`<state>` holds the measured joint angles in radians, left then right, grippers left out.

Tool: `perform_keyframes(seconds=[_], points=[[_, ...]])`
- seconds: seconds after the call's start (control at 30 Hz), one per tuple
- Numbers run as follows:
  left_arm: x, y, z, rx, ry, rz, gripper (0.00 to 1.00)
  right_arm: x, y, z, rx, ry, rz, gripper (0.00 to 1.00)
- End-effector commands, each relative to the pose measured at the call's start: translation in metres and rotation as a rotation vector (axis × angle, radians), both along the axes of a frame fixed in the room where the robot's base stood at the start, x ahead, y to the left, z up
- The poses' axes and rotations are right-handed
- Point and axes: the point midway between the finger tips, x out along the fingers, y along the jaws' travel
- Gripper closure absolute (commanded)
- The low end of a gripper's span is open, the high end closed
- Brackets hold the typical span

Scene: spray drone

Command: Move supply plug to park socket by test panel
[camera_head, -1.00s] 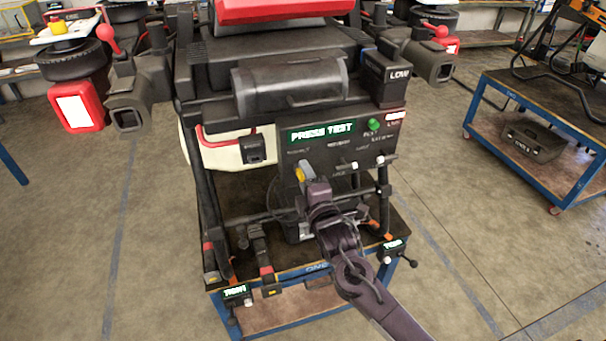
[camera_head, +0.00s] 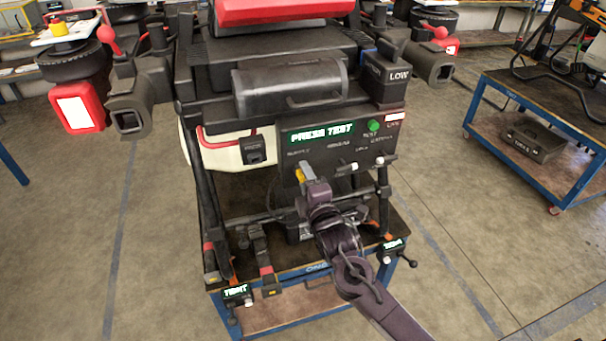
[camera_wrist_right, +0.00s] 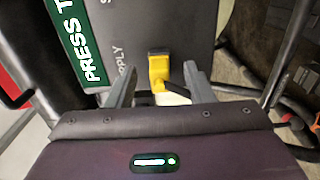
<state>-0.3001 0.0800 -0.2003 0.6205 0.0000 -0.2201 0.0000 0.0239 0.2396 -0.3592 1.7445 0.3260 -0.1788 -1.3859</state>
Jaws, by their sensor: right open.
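The yellow supply plug (camera_head: 299,175) sits at the SUPPLY label on the dark test panel (camera_head: 317,156), below the green PRESS TEST display. In the right wrist view the plug (camera_wrist_right: 158,72) is upright between the two grey fingers. My right gripper (camera_wrist_right: 160,92) is open around the plug, with a gap visible on both sides. In the head view the right gripper (camera_head: 303,174) partly covers the plug. A small dark box (camera_head: 254,149) with a label too small to read is left of the panel; it may be the park socket. My left gripper is not in view.
White-tipped levers (camera_head: 353,167) stick out from the panel right of the plug. Dark frame bars (camera_head: 384,185) and hoses are close to my right arm. The drone stands on a blue-edged cart (camera_head: 318,268). Another cart (camera_head: 556,150) stands at right, with open floor between.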

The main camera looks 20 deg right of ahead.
Motion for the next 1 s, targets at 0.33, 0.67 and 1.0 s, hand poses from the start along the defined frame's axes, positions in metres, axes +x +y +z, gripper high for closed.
perform_keyframes(seconds=[0.33,0.67,1.0], points=[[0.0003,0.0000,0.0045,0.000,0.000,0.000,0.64,0.0000,0.0000,0.0009,-0.001,0.001,0.000,0.53],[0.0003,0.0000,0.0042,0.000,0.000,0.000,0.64,0.0000,0.0000,0.0000,0.000,0.000,0.000,0.62],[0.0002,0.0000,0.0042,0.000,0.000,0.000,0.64,0.0000,0.0000,0.0001,0.000,0.000,0.000,1.00]])
